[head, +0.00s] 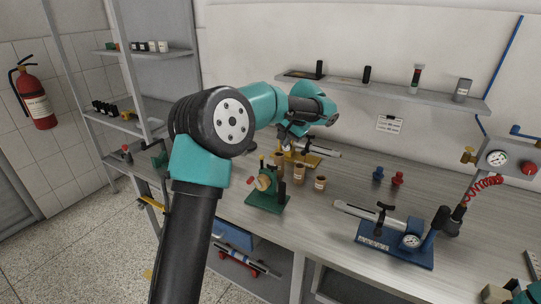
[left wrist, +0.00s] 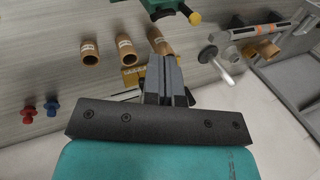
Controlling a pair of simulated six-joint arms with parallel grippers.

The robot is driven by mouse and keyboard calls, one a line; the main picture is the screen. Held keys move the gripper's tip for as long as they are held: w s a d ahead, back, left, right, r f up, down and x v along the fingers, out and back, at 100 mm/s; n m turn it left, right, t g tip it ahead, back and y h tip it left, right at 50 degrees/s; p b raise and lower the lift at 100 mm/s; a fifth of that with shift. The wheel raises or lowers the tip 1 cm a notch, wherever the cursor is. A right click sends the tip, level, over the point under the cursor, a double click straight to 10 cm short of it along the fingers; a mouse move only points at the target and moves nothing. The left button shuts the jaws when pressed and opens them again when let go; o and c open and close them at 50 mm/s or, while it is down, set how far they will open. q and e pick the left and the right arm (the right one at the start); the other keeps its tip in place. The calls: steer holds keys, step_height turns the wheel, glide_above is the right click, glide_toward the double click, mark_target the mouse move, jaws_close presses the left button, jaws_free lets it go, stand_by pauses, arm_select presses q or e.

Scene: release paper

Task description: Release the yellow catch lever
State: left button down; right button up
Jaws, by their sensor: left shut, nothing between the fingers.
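My left gripper (head: 287,134) is over the back of the bench, near a yellow-based device (head: 301,157) and partly hidden by my arm. In the left wrist view its fingers (left wrist: 155,34) are together and empty, pointing up the picture. Part of the yellow device (left wrist: 131,76) shows beside them, the rest hidden behind the gripper. A green fixture (head: 268,190) stands in front on the bench; in the left wrist view a dark arm on it ends in a yellow knob (left wrist: 195,18). I cannot tell which yellow part is the catch lever, or whether the fingers touch anything.
Brown cardboard tubes (head: 299,175) stand beside the green fixture. Blue (head: 377,174) and red (head: 397,179) pieces stand to the right. A wall shelf (head: 385,88) runs above the bench.

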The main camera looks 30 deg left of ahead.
mark_target(262, 162)
arm_select(q)
steer(key=a+f, duration=0.2)
steer(key=f, duration=0.1)
steer(key=a+f, duration=0.2)
steer(key=f, duration=0.1)
steer(key=w+a+f, duration=0.1)
steer(key=a+f, duration=0.2)
steer(key=shift+f, duration=0.2)
steer(key=shift+a, duration=0.3)
steer(key=shift+a, duration=0.15)
